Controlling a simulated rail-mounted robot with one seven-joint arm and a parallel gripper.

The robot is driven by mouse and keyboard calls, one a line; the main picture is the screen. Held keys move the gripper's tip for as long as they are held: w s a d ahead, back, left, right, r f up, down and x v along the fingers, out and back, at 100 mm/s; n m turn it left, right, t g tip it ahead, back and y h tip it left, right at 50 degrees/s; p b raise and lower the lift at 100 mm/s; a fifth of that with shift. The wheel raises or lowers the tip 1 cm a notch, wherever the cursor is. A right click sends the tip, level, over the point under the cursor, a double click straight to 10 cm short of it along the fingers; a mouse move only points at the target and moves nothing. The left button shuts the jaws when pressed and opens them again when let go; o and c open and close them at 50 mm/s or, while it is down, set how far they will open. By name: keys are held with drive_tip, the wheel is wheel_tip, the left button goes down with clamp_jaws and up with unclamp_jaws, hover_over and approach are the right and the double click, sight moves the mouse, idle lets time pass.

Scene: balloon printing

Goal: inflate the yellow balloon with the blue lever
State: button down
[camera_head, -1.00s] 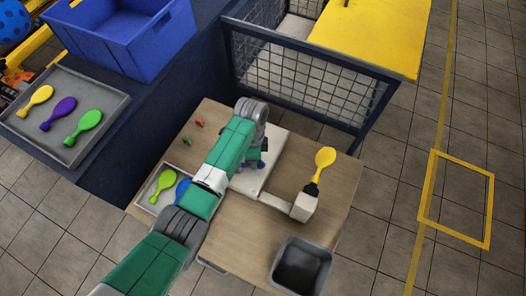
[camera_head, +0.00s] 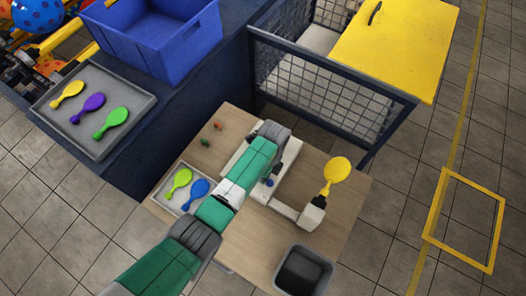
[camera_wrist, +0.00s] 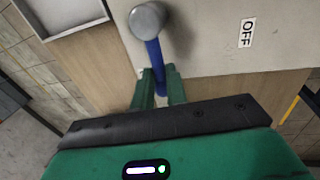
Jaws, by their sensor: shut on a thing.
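The yellow balloon (camera_head: 337,169) is fitted on the black nozzle at the end of the white machine arm (camera_head: 311,214), at the right of the wooden table. It is partly swollen and tilts up. In the wrist view the blue lever (camera_wrist: 153,53) runs down from a round grey metal end (camera_wrist: 148,19). My gripper (camera_wrist: 159,76) is shut on the lever, with green fingers on both sides of its lower part. In the head view my arm covers much of the white machine (camera_head: 286,158) and hides most of the grip.
A grey tray (camera_head: 165,205) on the table holds a green and a blue balloon. A dark bin (camera_head: 302,271) stands at the table front. Another tray (camera_head: 92,143) and a blue crate (camera_head: 150,40) are at upper left. A mesh fence (camera_head: 325,90) stands behind.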

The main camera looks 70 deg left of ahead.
drive_tip(key=shift+r, duration=0.15)
drive_tip(key=c, duration=1.4)
unclamp_jaws()
drive_tip(key=shift+d, duration=0.1)
drive_tip(key=shift+w, duration=0.1)
wheel_tip(320, 180, up, 8)
drive_tip(key=w, duration=0.1)
drive_tip(key=shift+a+f, duration=0.25)
drive_tip(key=shift+a, duration=0.2)
drive_tip(key=shift+w, duration=0.1)
